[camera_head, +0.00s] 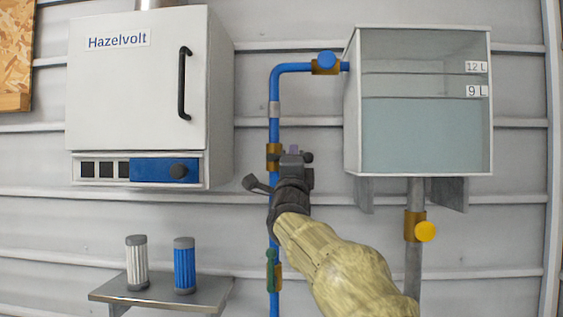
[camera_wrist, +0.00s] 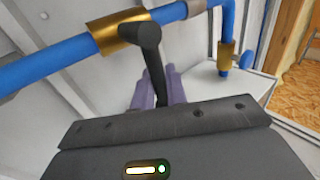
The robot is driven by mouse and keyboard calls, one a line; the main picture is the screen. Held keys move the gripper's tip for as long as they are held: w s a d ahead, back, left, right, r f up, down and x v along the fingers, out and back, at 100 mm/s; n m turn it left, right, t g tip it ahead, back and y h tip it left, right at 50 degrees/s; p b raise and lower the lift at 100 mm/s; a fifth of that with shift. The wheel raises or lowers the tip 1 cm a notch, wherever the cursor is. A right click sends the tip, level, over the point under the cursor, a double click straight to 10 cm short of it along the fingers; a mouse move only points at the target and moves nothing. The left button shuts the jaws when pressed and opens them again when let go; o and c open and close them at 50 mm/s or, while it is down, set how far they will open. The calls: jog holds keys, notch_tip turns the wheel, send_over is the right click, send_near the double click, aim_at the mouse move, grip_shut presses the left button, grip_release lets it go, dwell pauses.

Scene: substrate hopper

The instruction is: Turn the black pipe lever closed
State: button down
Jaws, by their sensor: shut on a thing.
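The black pipe lever (camera_wrist: 152,58) is mounted on a brass valve body (camera_wrist: 118,32) on the blue pipe. In the wrist view, the lever runs from the valve down between the purple fingers of my gripper (camera_wrist: 160,88). It looks roughly crosswise to the pipe. My gripper is shut on the lever. In the head view, my gripper (camera_head: 294,153) is at the vertical stretch of blue pipe, beside the brass valve body (camera_head: 273,154). There the lever is mostly hidden by my gripper.
A blue knob valve (camera_head: 326,61) sits above, by the water tank (camera_head: 350,120). A yellow knob valve (camera_head: 425,231) is below the tank, and a green one (camera_head: 270,270) low on the blue pipe. A white oven (camera_head: 138,80) and a shelf (camera_head: 160,298) with two filters stand left.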

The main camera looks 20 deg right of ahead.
jog(key=shift+f, duration=0.15)
jog(key=c, duration=1.5)
grip_release()
jog(key=b+v, duration=0.6)
jog(key=v, duration=1.1)
jog(key=shift+s+a+f+b, duration=0.1)
jog(key=shift+b, duration=0.2)
